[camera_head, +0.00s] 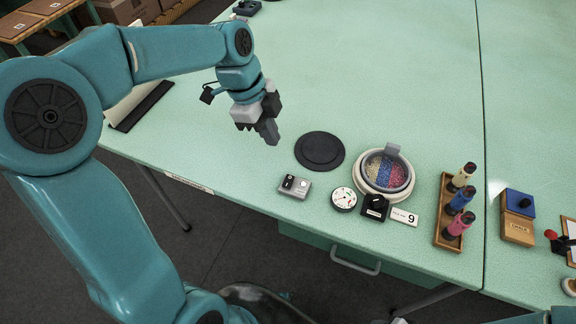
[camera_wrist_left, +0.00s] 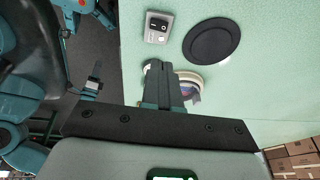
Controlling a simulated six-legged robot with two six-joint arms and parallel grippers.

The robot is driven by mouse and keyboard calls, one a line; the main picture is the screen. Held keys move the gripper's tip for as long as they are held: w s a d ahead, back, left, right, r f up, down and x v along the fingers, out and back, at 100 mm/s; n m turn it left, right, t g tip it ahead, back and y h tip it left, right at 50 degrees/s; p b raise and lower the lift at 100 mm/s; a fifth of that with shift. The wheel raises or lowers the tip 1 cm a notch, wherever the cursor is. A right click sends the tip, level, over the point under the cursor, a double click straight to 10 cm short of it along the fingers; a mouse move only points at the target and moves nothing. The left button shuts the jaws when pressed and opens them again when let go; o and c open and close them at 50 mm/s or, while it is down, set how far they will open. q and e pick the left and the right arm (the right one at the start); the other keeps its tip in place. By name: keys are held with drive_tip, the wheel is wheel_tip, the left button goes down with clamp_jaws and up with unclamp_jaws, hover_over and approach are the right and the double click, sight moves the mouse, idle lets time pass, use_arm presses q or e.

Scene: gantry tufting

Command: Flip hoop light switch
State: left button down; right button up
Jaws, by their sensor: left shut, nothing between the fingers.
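The light switch is a small grey box (camera_head: 294,186) with a black rocker and a light round spot, near the table's front edge in the head view. It also shows in the left wrist view (camera_wrist_left: 158,27), ahead of the fingers. The hoop (camera_head: 384,172) is a round cream ring with coloured yarn inside, right of the switch; my fingers partly hide it in the left wrist view (camera_wrist_left: 190,84). My left gripper (camera_head: 269,132) is shut and empty, above the table, behind and left of the switch, apart from it. My right gripper is not in view.
A black disc (camera_head: 320,150) lies behind the switch. A white dial (camera_head: 343,198) and a black knob box (camera_head: 376,207) stand to its right. A wooden rack (camera_head: 446,212) holds three yarn spools. The table's left and back areas are mostly clear.

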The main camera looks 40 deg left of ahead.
use_arm(q)
approach(290, 178)
drive_tip(key=x, duration=0.5)
drive_tip(key=shift+s+d+f, duration=0.1)
drive_tip(key=shift+d+f, duration=0.1)
drive_tip(key=shift+f, duration=0.55)
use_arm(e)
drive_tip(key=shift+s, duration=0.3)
